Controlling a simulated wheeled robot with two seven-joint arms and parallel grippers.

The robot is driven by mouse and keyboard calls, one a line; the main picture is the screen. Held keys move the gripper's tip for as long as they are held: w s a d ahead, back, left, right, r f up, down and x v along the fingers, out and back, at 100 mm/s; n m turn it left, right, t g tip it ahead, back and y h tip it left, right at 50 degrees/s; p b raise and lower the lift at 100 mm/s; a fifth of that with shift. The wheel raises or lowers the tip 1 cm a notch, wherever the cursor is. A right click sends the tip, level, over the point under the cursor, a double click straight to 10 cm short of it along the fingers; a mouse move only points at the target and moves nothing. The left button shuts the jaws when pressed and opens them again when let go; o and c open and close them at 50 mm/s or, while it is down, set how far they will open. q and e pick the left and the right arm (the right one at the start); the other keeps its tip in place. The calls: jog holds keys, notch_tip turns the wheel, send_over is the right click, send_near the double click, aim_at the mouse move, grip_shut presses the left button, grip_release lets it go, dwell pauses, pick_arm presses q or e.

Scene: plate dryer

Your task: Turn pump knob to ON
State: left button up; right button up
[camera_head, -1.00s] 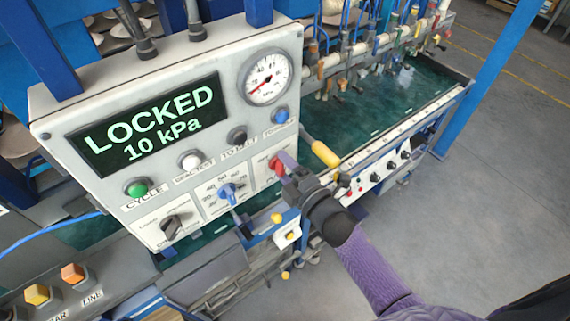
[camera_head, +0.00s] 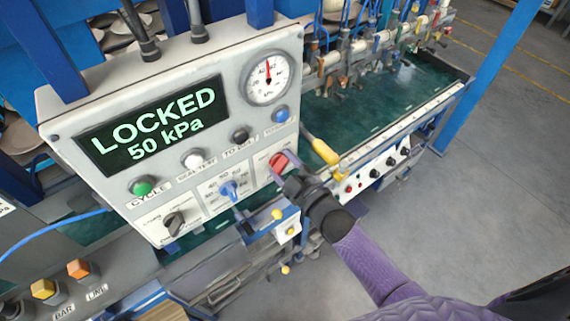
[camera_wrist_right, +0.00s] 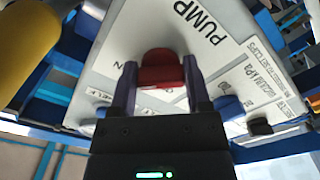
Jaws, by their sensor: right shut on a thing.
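The red pump knob (camera_head: 279,161) sits at the lower right of the grey control panel (camera_head: 65,115). It also shows in the right wrist view (camera_wrist_right: 161,70), below the "PUMP" label. My right gripper (camera_head: 283,171) is at the knob, and in the right wrist view its two fingers (camera_wrist_right: 160,82) stand on either side of the red knob, shut on it. The panel display (camera_head: 155,125) reads "LOCKED 50 kPa". The gauge (camera_head: 267,77) needle points nearly straight up. The knob's position marks are too small to read. My left gripper is not in view.
A blue knob (camera_head: 229,189) and a black knob (camera_head: 174,223) sit left of the red one. Green (camera_head: 143,186), white, black and blue buttons line the panel above. A yellow-handled lever (camera_head: 325,151) is close to the right of my gripper. Open floor lies at the right.

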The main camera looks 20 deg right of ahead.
jog(key=shift+f, duration=0.1)
dwell(0.4)
jog(key=o, duration=1.3)
jog(key=v, duration=1)
